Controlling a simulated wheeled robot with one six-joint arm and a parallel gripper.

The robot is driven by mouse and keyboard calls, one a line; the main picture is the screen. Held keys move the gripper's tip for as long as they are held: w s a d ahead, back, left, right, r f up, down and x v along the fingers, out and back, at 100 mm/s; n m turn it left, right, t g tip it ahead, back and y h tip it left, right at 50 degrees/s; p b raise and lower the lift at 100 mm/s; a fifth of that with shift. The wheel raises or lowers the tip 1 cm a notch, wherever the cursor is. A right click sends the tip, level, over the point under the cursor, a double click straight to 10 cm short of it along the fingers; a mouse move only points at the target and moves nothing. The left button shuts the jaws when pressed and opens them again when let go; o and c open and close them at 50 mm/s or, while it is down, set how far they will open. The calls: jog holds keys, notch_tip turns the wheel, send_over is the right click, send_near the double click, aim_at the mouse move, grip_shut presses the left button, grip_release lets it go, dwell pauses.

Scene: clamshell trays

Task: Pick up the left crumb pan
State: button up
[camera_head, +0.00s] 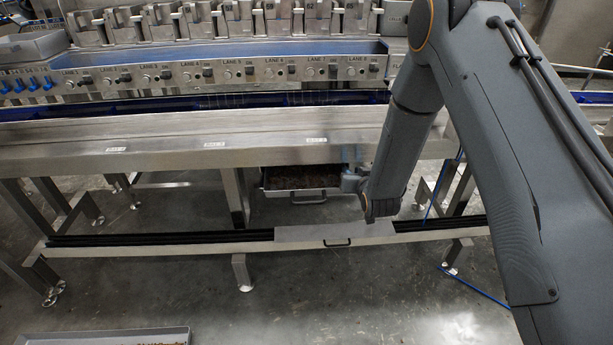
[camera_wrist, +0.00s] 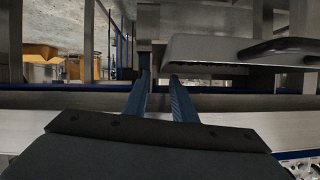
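A metal crumb pan (camera_head: 301,195) full of dark crumbs hangs under the machine in the camera_head view, with a handle on its front. In the camera_wrist view a grey metal pan (camera_wrist: 215,50) with a dark bar handle (camera_wrist: 280,46) fills the upper right. My gripper (camera_head: 350,181) is at the pan's right end in the camera_head view. In the camera_wrist view its two blue fingers (camera_wrist: 159,76) are apart, with the pan's near corner just beyond the right fingertip. I cannot tell whether they touch.
A flat panel (camera_head: 335,234) with a black handle lies on the low rail (camera_head: 160,248) below. Steel legs (camera_head: 235,195) stand left of the pan. A shallow tray (camera_head: 60,338) with crumbs is at the bottom left. The floor in front is mostly clear.

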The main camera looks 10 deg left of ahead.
jog(key=x, duration=0.2)
jog(key=shift+w+f, duration=0.15)
jog(key=shift+w, duration=0.1)
jog(key=x, duration=0.4)
jog(key=shift+s+a+f, duration=0.15)
jog(key=shift+a+f, duration=0.1)
jog(key=shift+a, duration=0.05)
jog(key=shift+w+a+f, duration=0.2)
jog(key=shift+w, duration=0.3)
grip_shut()
jog(key=shift+r, duration=0.1)
